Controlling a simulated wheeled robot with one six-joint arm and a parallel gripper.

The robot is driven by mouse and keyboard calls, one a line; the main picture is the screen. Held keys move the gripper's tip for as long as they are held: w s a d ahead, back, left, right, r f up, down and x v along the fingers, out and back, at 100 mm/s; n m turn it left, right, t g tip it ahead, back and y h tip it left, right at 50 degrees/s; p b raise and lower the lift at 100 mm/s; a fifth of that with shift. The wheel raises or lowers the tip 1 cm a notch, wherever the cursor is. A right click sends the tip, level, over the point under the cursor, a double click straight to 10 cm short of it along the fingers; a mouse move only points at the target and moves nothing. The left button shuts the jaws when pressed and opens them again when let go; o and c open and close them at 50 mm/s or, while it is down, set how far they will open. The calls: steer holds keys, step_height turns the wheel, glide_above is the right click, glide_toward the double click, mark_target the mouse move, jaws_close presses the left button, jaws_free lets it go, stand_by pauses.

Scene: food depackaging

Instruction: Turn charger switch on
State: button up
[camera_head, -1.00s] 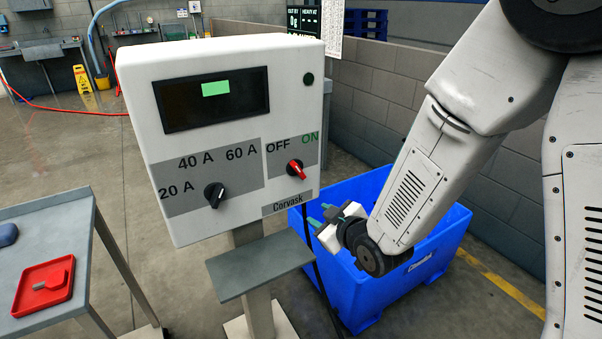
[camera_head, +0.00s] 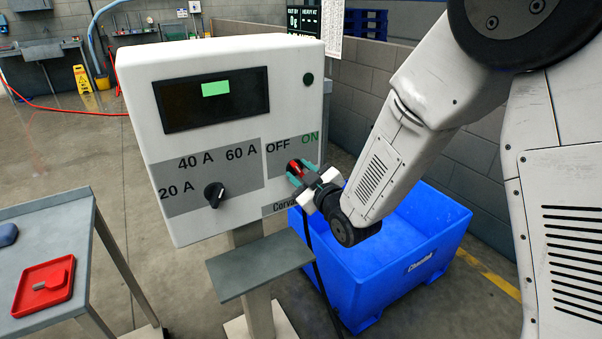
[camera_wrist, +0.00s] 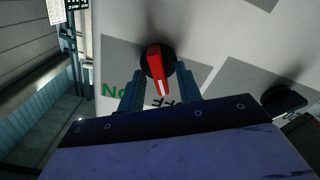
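The white charger box (camera_head: 220,110) stands on a post, its panel facing me. Its red charger switch (camera_head: 295,166) sits below the OFF and ON labels. In the wrist view the switch (camera_wrist: 158,68) is a red handle on a round black base, its white-marked end towards the partly hidden OFF label. My gripper (camera_head: 301,174) is at the switch; in the wrist view its two teal fingers (camera_wrist: 159,84) are apart, one on each side of the handle. Gaps show between fingers and handle, so it is open. The head view hides part of the switch behind the gripper.
A black current knob (camera_head: 214,195) is left of the switch. A grey shelf (camera_head: 260,267) juts out below the box. A blue bin (camera_head: 400,262) stands under my arm. A grey table (camera_head: 40,240) with a red tray (camera_head: 43,287) is at left.

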jaws_close()
steer(key=shift+m, duration=0.3)
steer(key=m, duration=0.5)
steer(key=shift+w+d, duration=0.1)
steer(key=shift+d, duration=0.05)
steer(key=m, duration=0.6)
steer(key=shift+w+d, duration=0.1)
steer(key=shift+d, duration=0.05)
steer(key=shift+m, duration=0.3)
jaws_free()
